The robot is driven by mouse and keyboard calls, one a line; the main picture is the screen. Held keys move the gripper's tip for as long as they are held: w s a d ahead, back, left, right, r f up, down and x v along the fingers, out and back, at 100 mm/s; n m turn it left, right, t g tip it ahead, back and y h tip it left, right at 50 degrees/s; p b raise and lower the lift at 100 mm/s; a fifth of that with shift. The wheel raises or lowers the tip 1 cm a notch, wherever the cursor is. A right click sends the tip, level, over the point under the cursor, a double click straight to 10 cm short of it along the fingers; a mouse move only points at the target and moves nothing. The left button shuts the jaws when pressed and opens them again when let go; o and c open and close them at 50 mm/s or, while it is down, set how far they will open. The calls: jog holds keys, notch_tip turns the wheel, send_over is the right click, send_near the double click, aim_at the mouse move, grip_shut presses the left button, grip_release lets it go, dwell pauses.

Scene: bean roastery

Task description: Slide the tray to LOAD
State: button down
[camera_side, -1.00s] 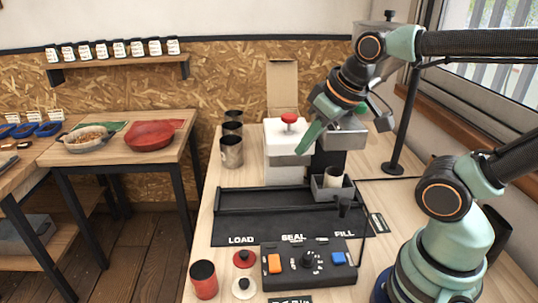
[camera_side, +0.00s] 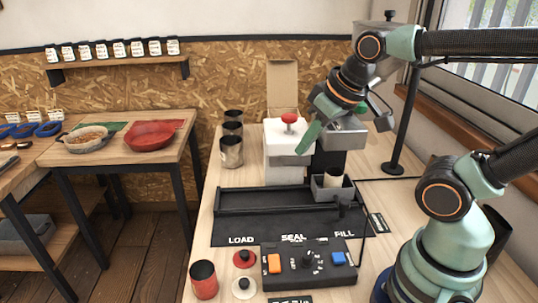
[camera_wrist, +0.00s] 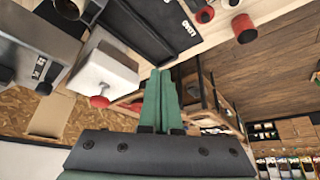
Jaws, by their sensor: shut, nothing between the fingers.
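The small grey tray (camera_side: 325,193) stands at the FILL end, at the right of the black track (camera_side: 262,202) in the side view. A pale cup (camera_side: 334,177) stands in it. The LOAD label (camera_side: 241,240) is at the left end of the track's front, with SEAL in the middle. My gripper (camera_side: 307,139) is shut and empty, raised beside the white sealer (camera_side: 284,160), well above and behind the tray. Its green fingers are together in the wrist view (camera_wrist: 160,97). That view shows part of the black track (camera_wrist: 140,25), but I cannot make out the tray there.
A control box (camera_side: 309,264) with orange and blue buttons sits in front of the track. Dark cans (camera_side: 231,152) stand behind on the left. The sealer has a red knob (camera_side: 289,117).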

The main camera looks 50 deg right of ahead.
jog(key=c, duration=1.1)
grip_release()
jog(key=shift+d, duration=0.1)
jog(key=o, duration=0.5)
jog(key=shift+d+f+m, duration=0.2)
jog(key=shift+d+m, duration=0.15)
jog(key=shift+m, duration=0.15)
jog(key=shift+o, duration=0.4)
jog(key=s+d+f+m+g, duration=0.1)
jog(key=d+f+m+g, duration=0.1)
jog(key=d+m, duration=0.3)
jog(key=f+m, duration=0.1)
jog(key=m, duration=0.1)
jog(key=shift+s+d+m+g+h, duration=0.2)
jog(key=shift+d+m+g+h, duration=0.1)
jog(key=shift+d+g, duration=0.1)
jog(key=m+g, duration=0.3)
jog(key=m, duration=0.6)
send_over(345, 201)
notch_tip(345, 201, down, 3)
notch_tip(345, 201, down, 12)
jog(key=shift+f, duration=0.15)
grip_shut()
